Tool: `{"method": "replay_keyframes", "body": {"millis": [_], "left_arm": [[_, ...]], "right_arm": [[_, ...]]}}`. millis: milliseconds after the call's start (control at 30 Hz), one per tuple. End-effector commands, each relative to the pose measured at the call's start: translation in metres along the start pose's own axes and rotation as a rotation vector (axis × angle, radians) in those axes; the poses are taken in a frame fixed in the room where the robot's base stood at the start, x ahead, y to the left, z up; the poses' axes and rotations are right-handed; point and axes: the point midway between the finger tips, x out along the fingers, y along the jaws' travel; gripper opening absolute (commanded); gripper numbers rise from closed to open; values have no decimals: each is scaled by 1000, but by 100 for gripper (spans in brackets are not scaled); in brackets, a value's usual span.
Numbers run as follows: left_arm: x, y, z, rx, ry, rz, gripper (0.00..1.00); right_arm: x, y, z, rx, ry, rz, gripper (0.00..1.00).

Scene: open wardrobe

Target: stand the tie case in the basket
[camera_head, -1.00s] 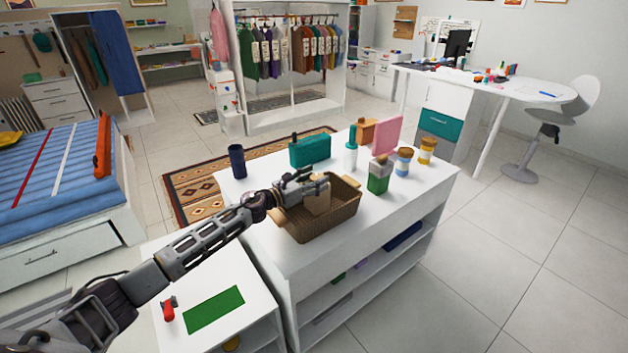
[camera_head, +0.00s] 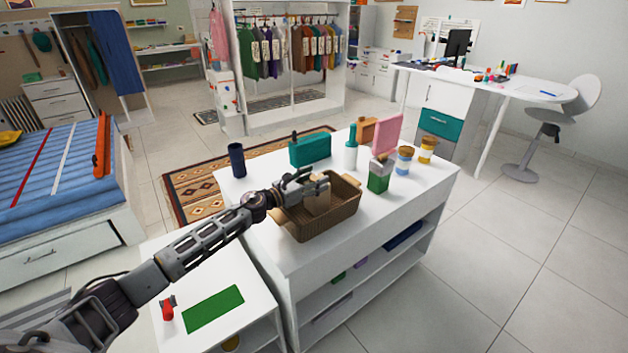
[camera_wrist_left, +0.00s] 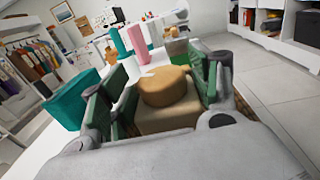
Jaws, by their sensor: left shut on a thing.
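The tie case (camera_head: 317,198) is a tan upright block with a rounded tan top, which also shows in the left wrist view (camera_wrist_left: 166,88). My left gripper (camera_head: 310,186) is shut on it, with the green-lined fingers on either side of it in the left wrist view (camera_wrist_left: 162,92). The brown woven basket (camera_head: 330,222) stands on the white island top. The case is upright within the basket's outline in the head view, and its lower end is hidden by the basket wall. I cannot tell whether it touches the basket floor. My right gripper does not show.
The island's front right top (camera_head: 405,212) is clear.

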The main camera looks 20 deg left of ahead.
Motion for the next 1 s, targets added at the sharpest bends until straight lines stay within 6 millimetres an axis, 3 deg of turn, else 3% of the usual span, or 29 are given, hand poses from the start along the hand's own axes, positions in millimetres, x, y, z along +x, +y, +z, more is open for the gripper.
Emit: {"method": "replay_keyframes", "body": {"millis": [567, 600, 767, 1000], "left_arm": [[0, 0, -3, 0, -1, 0, 19], [0, 0, -4, 0, 0, 0, 63], [0, 0, -4, 0, 0, 0, 84], [0, 0, -4, 0, 0, 0, 84]], "right_arm": [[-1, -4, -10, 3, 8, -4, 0], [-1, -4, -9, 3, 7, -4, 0], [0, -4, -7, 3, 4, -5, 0], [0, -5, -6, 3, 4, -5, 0]]}}
